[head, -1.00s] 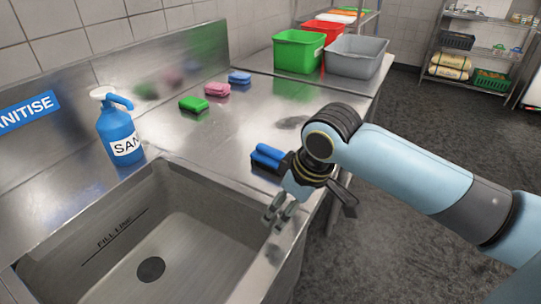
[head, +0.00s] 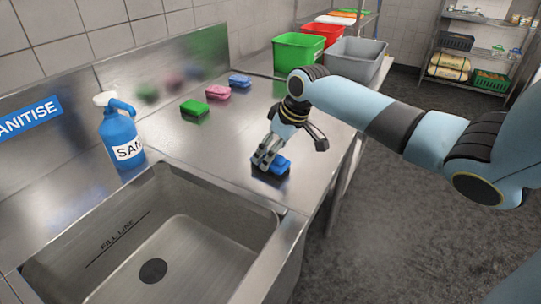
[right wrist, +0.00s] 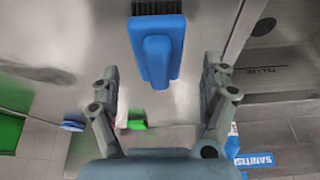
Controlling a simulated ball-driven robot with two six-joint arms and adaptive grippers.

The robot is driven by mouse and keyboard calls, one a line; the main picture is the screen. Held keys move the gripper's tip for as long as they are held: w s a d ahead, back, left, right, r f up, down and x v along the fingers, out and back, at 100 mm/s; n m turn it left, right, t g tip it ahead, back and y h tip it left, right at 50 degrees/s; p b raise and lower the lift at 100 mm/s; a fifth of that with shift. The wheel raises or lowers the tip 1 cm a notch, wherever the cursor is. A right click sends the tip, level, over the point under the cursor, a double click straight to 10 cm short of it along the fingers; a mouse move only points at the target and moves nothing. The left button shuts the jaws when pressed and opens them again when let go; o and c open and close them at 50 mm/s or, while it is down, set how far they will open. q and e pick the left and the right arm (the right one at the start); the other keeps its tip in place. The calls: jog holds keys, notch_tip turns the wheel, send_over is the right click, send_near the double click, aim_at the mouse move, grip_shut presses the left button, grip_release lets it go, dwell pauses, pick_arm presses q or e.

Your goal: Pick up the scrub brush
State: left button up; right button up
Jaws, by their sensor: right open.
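The scrub brush (head: 282,167) is blue with black bristles and lies on the steel counter just behind the sink's right corner. My right gripper (head: 265,158) is over it, pointing down, and partly hides it in the head view. In the right wrist view the brush's blue handle (right wrist: 157,50) lies in line with the gap between the two fingers of the right gripper (right wrist: 161,70), which are spread apart with nothing between them gripped. Whether a finger touches the brush cannot be told. My left gripper is not in view.
The sink basin (head: 185,235) is in front, with a blue sanitiser bottle (head: 121,140) at its back edge. Green (head: 298,55) and grey (head: 352,62) tubs stand at the far end.

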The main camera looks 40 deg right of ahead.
jog(key=x, duration=0.3)
jog(key=shift+f, duration=0.15)
jog(key=shift+s, duration=0.1)
jog(key=shift+c, duration=0.4)
jog(key=c, duration=1.2)
jog(key=shift+r, duration=0.45)
jog(key=r, duration=0.3)
jog(key=shift+s+d+r, duration=0.2)
jog(key=shift+s+r, duration=0.05)
jog(key=shift+r, duration=0.05)
jog(key=shift+s+d+r, duration=0.15)
jog(key=shift+s+r, duration=0.95)
jog(key=shift+s, duration=0.75)
jog(key=shift+s+d+r, duration=0.15)
jog(key=shift+s+r, duration=0.95)
jog(key=shift+s, duration=0.75)
jog(key=shift+s+d+r, duration=0.15)
jog(key=shift+s+r, duration=1)
jog(key=shift+s, duration=0.7)
